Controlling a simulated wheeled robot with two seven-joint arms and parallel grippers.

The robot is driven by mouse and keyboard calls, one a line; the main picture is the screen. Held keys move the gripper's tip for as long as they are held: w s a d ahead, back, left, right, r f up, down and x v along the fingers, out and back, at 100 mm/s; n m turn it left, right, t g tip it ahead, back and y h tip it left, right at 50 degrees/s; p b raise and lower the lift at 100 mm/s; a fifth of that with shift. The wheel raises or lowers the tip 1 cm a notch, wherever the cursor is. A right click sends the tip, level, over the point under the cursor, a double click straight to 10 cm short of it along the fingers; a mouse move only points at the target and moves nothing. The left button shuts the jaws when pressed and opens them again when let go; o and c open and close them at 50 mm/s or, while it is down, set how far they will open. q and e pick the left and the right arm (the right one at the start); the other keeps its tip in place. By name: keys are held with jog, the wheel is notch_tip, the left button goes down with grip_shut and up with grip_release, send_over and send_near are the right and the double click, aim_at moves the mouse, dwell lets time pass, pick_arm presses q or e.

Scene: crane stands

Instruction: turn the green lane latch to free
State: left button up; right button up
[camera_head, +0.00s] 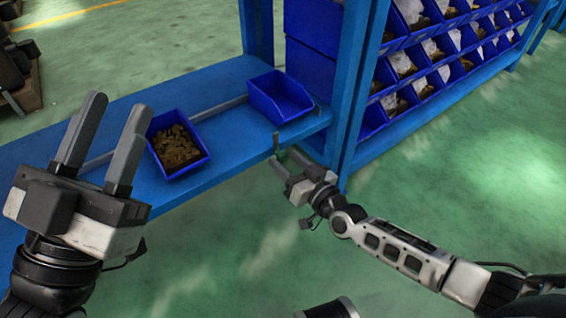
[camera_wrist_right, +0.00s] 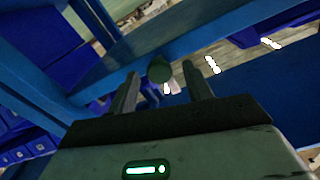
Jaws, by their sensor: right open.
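The green lane latch shows in the right wrist view as a dark green round knob (camera_wrist_right: 159,69), beyond and between my right fingertips. In the head view a small green piece (camera_head: 282,156) shows at the front edge of the blue shelf, beside my right gripper. My right gripper (camera_head: 286,163) is open, its fingers pointing at the shelf edge. In the right wrist view its fingers (camera_wrist_right: 162,82) stand apart, and I cannot tell whether they touch the knob. Which way the latch is turned is unclear. My left gripper (camera_head: 118,105) is open and empty above the shelf's left part.
A blue bin with brown parts (camera_head: 204,151) and an empty blue bin (camera_head: 281,112) stand on the blue shelf (camera_head: 228,149). A blue upright post (camera_head: 349,100) rises right of the latch. A rack of filled blue bins (camera_head: 425,75) stands behind.

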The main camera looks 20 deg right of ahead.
pick_arm(q)
jog(key=shift+s+d+r+m+g+h, duration=0.15)
jog(key=shift+s+r+m+h, duration=0.15)
jog(key=shift+m+h, duration=0.35)
jog(key=shift+s+r+m+g+h, duration=0.15)
jog(key=shift+r+m+h, duration=0.25)
jog(key=shift+m+h, duration=0.25)
pick_arm(e)
jog(key=shift+x, duration=1.15)
jog(key=c, duration=1)
